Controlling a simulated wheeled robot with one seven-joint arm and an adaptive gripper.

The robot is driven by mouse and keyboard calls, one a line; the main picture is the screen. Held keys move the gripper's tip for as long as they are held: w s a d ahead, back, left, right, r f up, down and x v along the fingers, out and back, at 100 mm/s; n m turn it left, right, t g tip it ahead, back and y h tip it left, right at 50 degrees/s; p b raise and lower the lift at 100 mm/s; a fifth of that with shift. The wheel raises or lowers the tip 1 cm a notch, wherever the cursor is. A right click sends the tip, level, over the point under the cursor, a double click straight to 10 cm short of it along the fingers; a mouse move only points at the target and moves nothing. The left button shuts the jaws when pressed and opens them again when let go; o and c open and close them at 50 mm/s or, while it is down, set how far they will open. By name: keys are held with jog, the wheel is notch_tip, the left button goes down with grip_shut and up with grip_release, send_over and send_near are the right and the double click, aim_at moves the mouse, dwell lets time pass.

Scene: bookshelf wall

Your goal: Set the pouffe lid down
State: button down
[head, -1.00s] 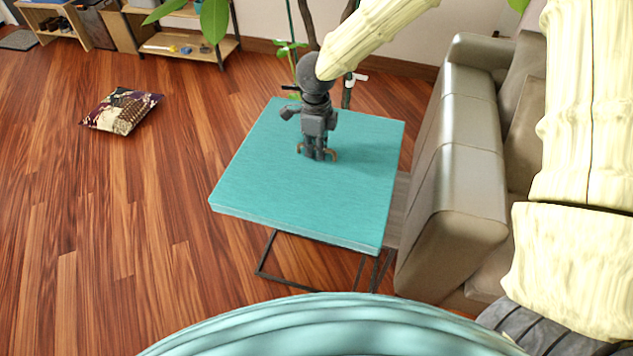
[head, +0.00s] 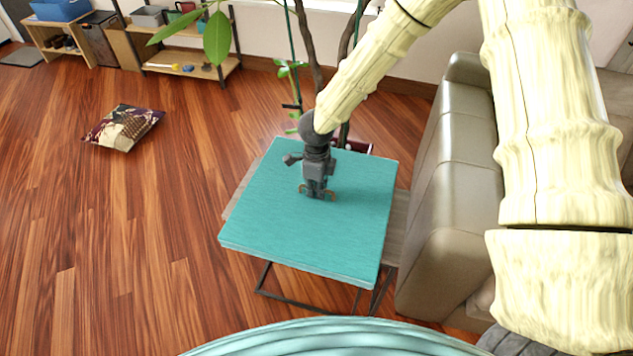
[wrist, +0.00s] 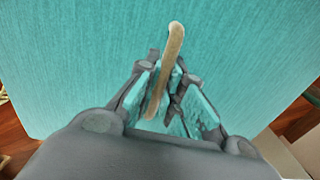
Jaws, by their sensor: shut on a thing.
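The pouffe lid (head: 275,225) is a flat teal square panel with a small tan handle on top. It lies about level over a low wooden table (head: 397,222) with a thin black metal frame. Whether the lid touches the table top cannot be told. My gripper (head: 317,192) points down at the lid's middle and is shut on the handle. In the wrist view, the handle (wrist: 175,45) runs between the fingers of my gripper (wrist: 168,78), with the teal lid (wrist: 80,60) filling the view beyond. Most of the table top is hidden under the lid.
A grey-beige sofa (head: 455,180) stands close on the right. A plant (head: 310,60) rises behind the table. A patterned cushion (head: 124,128) lies on the wooden floor at left. Low shelves (head: 185,65) stand at the back left. The floor left of the table is clear.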

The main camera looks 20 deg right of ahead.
jog(key=shift+f, duration=0.45)
jog(key=c, duration=2)
grip_release()
jog(key=shift+f, duration=0.15)
jog(key=o, duration=0.5)
jog(key=shift+c, duration=0.2)
notch_tip(320, 180, up, 12)
jog(key=shift+b, duration=0.45)
